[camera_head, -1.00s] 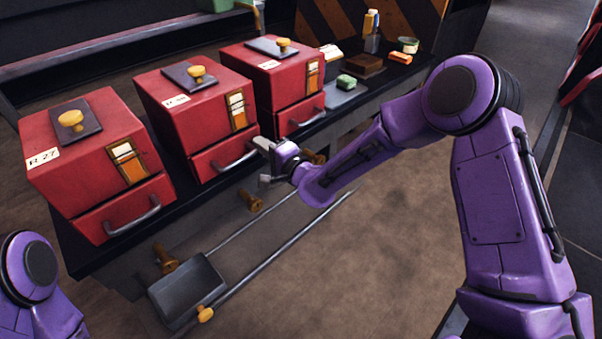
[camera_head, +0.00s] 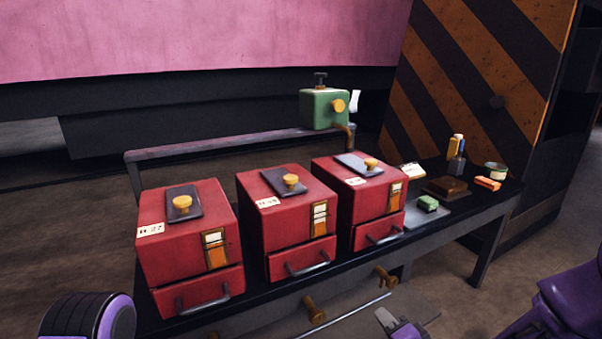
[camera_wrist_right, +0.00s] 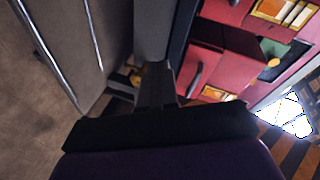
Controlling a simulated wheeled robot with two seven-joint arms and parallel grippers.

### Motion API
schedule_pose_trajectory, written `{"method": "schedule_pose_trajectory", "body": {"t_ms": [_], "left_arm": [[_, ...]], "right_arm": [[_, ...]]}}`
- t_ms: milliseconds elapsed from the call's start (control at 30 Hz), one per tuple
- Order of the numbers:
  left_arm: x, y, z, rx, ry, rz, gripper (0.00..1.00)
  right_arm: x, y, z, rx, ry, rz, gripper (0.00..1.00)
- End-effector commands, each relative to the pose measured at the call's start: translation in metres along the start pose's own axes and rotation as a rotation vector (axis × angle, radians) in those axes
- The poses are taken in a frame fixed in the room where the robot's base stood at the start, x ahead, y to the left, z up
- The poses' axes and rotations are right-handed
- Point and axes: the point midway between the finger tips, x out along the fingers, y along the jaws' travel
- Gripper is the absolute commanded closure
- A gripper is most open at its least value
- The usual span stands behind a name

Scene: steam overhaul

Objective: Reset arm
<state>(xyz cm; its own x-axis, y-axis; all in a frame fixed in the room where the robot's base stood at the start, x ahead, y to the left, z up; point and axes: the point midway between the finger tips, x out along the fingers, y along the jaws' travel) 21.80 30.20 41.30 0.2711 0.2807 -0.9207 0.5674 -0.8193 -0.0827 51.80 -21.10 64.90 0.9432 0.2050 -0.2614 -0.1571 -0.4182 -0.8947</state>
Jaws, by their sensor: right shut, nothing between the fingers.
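My right gripper (camera_head: 386,318) shows at the bottom edge of the head view, low in front of the bench and apart from the rightmost red box (camera_head: 362,225). It is shut and empty. In the right wrist view its fingers (camera_wrist_right: 157,85) are together, with red boxes to the upper right. Part of my right arm (camera_head: 565,305) shows at the lower right of the head view. A rounded joint of my left arm (camera_head: 85,318) shows at the lower left; my left gripper is out of view.
Three red boxes with closed drawers stand on the dark bench (camera_head: 465,212). A green sponge-like block (camera_head: 427,203), a brown block (camera_head: 447,186) and an orange block (camera_head: 487,184) lie to their right. A green box (camera_head: 323,109) stands behind. Floor at the right is open.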

Motion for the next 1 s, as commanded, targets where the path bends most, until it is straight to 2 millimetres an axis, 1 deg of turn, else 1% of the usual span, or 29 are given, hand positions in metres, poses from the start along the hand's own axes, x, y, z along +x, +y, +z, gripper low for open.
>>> {"method": "schedule_pose_trajectory", "body": {"t_ms": [33,67,100,167,200,267,300,367,400,467,500,567,600,633,700,767,900,1000], "left_arm": [[0.0,0.0,0.0,0.0,0.0,0.0,0.17],[0.0,0.0,0.0,0.0,0.0,0.0,0.17],[0.0,0.0,0.0,0.0,0.0,0.0,0.17],[0.0,0.0,0.0,0.0,0.0,0.0,0.17],[0.0,0.0,0.0,0.0,0.0,0.0,0.17],[0.0,0.0,0.0,0.0,0.0,0.0,0.17],[0.0,0.0,0.0,0.0,0.0,0.0,0.17],[0.0,0.0,0.0,0.0,0.0,0.0,0.17],[0.0,0.0,0.0,0.0,0.0,0.0,0.17],[0.0,0.0,0.0,0.0,0.0,0.0,0.17],[0.0,0.0,0.0,0.0,0.0,0.0,0.17],[0.0,0.0,0.0,0.0,0.0,0.0,0.17],[0.0,0.0,0.0,0.0,0.0,0.0,0.17],[-0.02,-0.002,-0.008,0.0,-0.001,0.0,0.17],[-0.044,-0.004,-0.018,0.0,0.0,0.0,0.17],[-0.062,-0.005,-0.026,0.0,0.001,0.001,0.17],[-0.104,-0.009,-0.043,0.0,0.0,0.0,0.17],[-0.13,-0.012,-0.054,0.0,0.0,0.0,0.17]], "right_arm": [[-0.012,0.044,0.013,-0.085,-0.011,0.147,1.0],[-0.021,0.069,0.018,-0.135,-0.019,0.233,1.0],[-0.035,0.1,0.026,-0.197,-0.034,0.341,1.0],[-0.061,0.143,0.036,-0.278,-0.067,0.492,1.0],[-0.078,0.167,0.042,-0.326,-0.092,0.579,1.0],[-0.105,0.197,0.05,-0.385,-0.13,0.695,1.0],[-0.122,0.214,0.054,-0.418,-0.155,0.762,1.0],[-0.148,0.236,0.061,-0.46,-0.191,0.852,1.0],[-0.165,0.249,0.065,-0.481,-0.213,0.906,1.0],[-0.191,0.266,0.071,-0.509,-0.247,0.98,1.0],[-0.208,0.277,0.076,-0.528,-0.275,1.021,1.0],[-0.231,0.291,0.086,-0.559,-0.334,1.063,1.0],[-0.246,0.299,0.095,-0.569,-0.374,1.088,1.0],[-0.249,0.278,0.086,-0.564,-0.365,1.084,1.0],[-0.254,0.253,0.075,-0.562,-0.359,1.079,1.0],[-0.258,0.237,0.068,-0.561,-0.359,1.079,1.0],[-0.27,0.195,0.051,-0.56,-0.358,1.078,1.0],[-0.277,0.17,0.041,-0.559,-0.357,1.077,1.0]]}}
